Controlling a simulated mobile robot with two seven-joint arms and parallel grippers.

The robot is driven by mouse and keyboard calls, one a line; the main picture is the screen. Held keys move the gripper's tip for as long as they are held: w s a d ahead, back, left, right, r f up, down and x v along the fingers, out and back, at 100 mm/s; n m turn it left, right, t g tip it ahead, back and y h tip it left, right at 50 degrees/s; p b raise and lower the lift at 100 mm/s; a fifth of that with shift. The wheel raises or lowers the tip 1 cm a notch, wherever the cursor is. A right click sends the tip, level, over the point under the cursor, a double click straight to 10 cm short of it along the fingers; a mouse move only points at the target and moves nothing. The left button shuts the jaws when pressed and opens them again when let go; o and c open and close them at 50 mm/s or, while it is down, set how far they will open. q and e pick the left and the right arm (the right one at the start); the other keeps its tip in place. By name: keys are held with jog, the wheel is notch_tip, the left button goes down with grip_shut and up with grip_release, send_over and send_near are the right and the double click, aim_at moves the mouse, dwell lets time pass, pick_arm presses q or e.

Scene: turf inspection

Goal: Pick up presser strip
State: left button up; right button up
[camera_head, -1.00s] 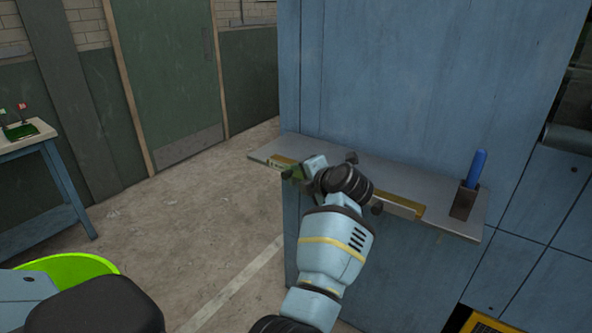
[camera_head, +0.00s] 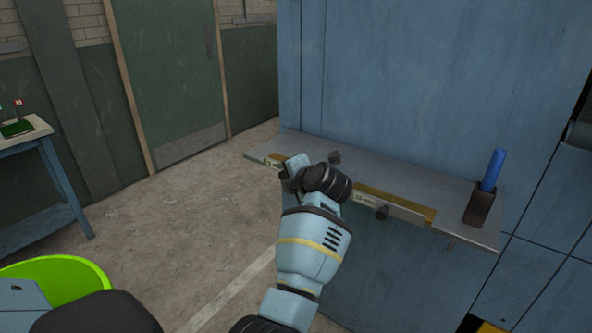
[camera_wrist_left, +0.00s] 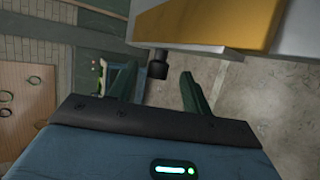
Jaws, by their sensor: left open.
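A long yellow and pale strip with a dark knob, which looks like the presser strip (camera_head: 408,209), lies along the front edge of a grey shelf (camera_head: 420,180). My left gripper (camera_head: 288,182) is at the strip's left part, and its wrist hides the strip's middle. In the left wrist view the open fingers (camera_wrist_left: 157,88) point toward a dark knob (camera_wrist_left: 158,66) under a pale body with a yellow face (camera_wrist_left: 235,20). The knob sits between the fingertips, with gaps on both sides. My right gripper is out of view.
A blue-handled tool (camera_head: 492,168) stands in a dark holder (camera_head: 479,207) at the shelf's right end. A blue panel (camera_head: 400,80) rises behind the shelf. A blue-legged table (camera_head: 45,175) stands far left.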

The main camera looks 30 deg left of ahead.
pick_arm(q)
jog(key=shift+w+a+f, duration=0.1)
jog(key=shift+w+a, duration=0.1)
jog(key=shift+a, duration=0.1)
jog(key=shift+s+d+r, duration=0.1)
jog(key=shift+s+r, duration=0.1)
jog(key=shift+c, duration=0.3)
grip_shut()
notch_tip(320, 180, up, 10)
jog(key=shift+p, duration=0.3)
jog(key=c, duration=0.7)
grip_release()
grip_shut()
